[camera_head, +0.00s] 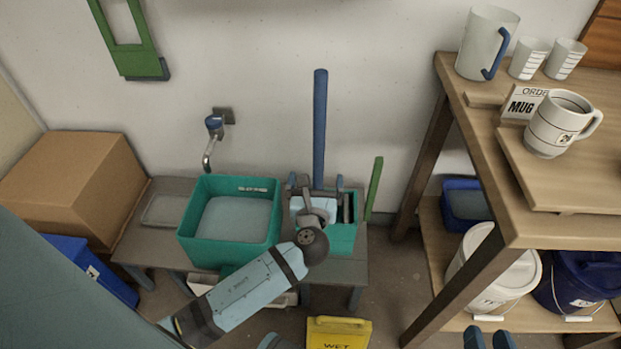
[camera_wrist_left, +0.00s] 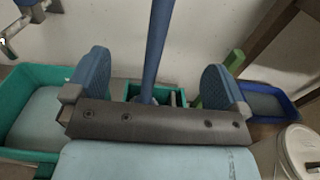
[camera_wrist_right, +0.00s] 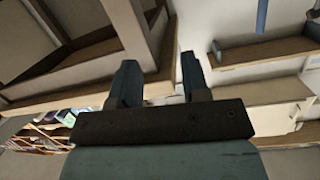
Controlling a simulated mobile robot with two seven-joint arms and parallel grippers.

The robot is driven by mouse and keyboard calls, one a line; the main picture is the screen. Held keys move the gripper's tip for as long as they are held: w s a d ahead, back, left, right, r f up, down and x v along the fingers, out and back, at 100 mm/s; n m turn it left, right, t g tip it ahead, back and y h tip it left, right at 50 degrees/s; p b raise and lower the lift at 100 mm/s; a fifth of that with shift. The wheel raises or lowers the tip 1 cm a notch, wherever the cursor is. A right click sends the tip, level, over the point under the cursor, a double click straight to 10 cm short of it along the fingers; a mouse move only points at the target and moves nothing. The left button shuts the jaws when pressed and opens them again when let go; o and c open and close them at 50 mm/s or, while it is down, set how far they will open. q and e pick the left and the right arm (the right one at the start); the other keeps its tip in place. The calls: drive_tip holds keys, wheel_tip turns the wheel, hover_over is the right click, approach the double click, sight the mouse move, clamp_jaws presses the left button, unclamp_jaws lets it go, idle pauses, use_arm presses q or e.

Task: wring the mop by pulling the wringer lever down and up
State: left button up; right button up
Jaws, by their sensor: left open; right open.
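The mop's blue handle (camera_head: 320,125) stands upright in the teal wringer bucket (camera_head: 343,238) on the low bench. The green wringer lever (camera_head: 374,188) rises at the bucket's right side. My left gripper (camera_head: 316,184) is open over the bucket, at the mop handle and left of the lever. In the left wrist view the handle (camera_wrist_left: 158,45) shows between the open fingers, and the lever (camera_wrist_left: 234,60) is beyond the right finger. I cannot tell whether the gripper touches the handle. My right gripper (camera_head: 488,340) is open and empty, low at the bottom edge, right of the bench.
A teal glaze tub (camera_head: 230,255) stands left of the bucket, under a wall tap (camera_head: 213,128). A yellow wet-floor sign (camera_head: 338,333) is in front. A wooden shelf table (camera_head: 530,236) with mugs and buckets stands at the right. A cardboard box (camera_head: 75,180) is at the left.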

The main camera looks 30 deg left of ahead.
sight(319, 151)
use_arm(q)
drive_tip(key=b+x, duration=0.3)
drive_tip(key=x, duration=0.4)
drive_tip(key=shift+f, duration=0.15)
drive_tip(key=x, duration=0.1)
drive_tip(key=p+x, duration=0.1)
drive_tip(key=x, duration=0.2)
drive_tip(key=shift+r, duration=0.3)
drive_tip(key=shift+w+a+f+p, duration=0.1)
drive_tip(key=shift+w+a+p, duration=0.15)
drive_tip(key=shift+w, duration=0.2)
use_arm(e)
drive_tip(key=r, duration=0.1)
drive_tip(key=a+r+t+y, duration=0.1)
drive_tip(key=shift+w+r, duration=0.2)
drive_tip(key=shift+r, duration=0.2)
use_arm(q)
drive_tip(key=c, duration=1.6)
drive_tip(key=shift+r+p, duration=0.25)
drive_tip(key=shift+p, duration=0.35)
use_arm(e)
drive_tip(key=shift+a+r, duration=0.1)
drive_tip(key=shift+r, duration=0.45)
use_arm(q)
drive_tip(key=shift+w+d, duration=0.1)
drive_tip(key=shift+d, duration=0.1)
